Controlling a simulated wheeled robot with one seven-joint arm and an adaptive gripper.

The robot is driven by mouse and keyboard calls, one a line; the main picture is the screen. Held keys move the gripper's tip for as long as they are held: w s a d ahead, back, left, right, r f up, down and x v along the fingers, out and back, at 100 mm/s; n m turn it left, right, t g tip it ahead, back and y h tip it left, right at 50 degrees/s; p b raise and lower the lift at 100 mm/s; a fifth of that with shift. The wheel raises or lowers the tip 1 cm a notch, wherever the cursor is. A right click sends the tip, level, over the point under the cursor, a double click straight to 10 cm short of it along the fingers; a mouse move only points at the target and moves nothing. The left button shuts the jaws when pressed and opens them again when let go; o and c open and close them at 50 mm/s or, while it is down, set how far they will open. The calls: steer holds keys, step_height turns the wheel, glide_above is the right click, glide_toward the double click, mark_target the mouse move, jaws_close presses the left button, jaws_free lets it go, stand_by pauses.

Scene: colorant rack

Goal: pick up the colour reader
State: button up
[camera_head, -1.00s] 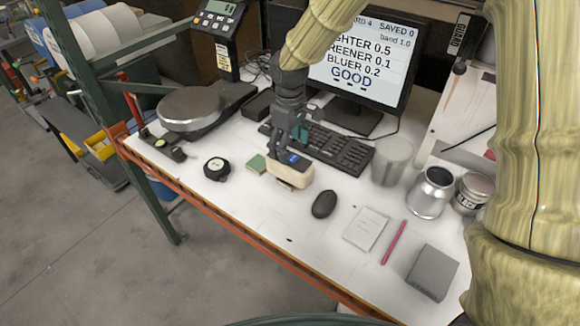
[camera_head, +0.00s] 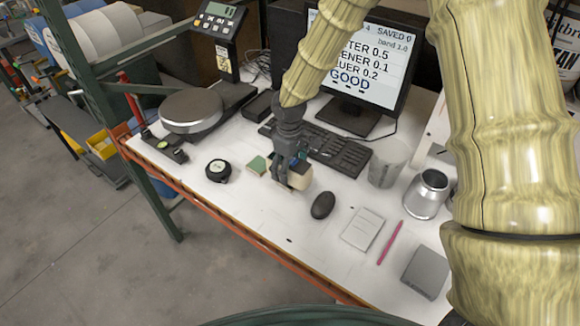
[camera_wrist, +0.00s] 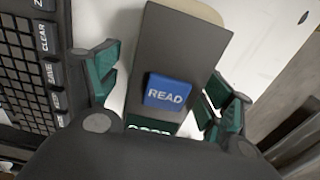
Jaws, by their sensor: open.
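The colour reader (camera_head: 299,179) is a cream block with a dark top, standing on the white bench in front of the keyboard. In the wrist view, the colour reader (camera_wrist: 183,55) shows its dark grey top, a blue READ button and part of a green display. My gripper (camera_head: 284,178) is over the reader in the head view and hides part of it. In the wrist view, my gripper (camera_wrist: 160,88) is open, with one green-padded finger on each side of the reader. A gap shows at the left finger. I cannot tell whether the right finger touches.
The keyboard (camera_head: 325,146) lies close behind the reader. A round tape-like gauge (camera_head: 218,170), a metal can (camera_head: 428,194) and a monitor (camera_head: 357,60) stand farther off.

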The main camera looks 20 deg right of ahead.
steer(key=shift+f, duration=0.45)
steer(key=shift+c, duration=0.2)
steer(key=shift+w, duration=0.1)
steer(key=c, duration=1.7)
steer(key=shift+r, duration=0.1)
steer(key=shift+r, duration=0.1)
